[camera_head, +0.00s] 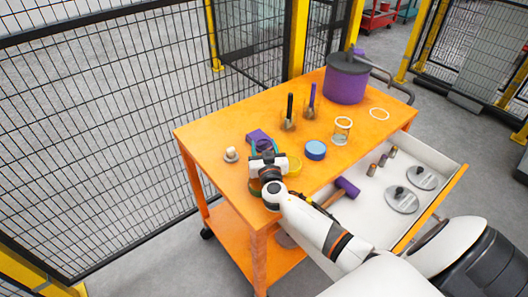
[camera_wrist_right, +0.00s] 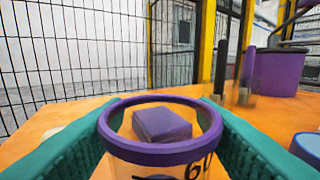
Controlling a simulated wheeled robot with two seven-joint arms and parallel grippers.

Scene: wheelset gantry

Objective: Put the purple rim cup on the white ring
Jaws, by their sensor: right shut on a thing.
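The purple rim cup (camera_wrist_right: 160,140) is clear, with a thick purple rim and a dark "60" marking. It sits between the teal fingers of my right gripper (camera_wrist_right: 162,135), which is shut on it. In the head view my right gripper (camera_head: 264,148) is over the left part of the orange table, and the cup is hard to make out there. My left gripper is not in view.
A purple block (camera_wrist_right: 162,124) lies just beyond the cup. An open drawer (camera_head: 372,220) holds a mallet and lids.

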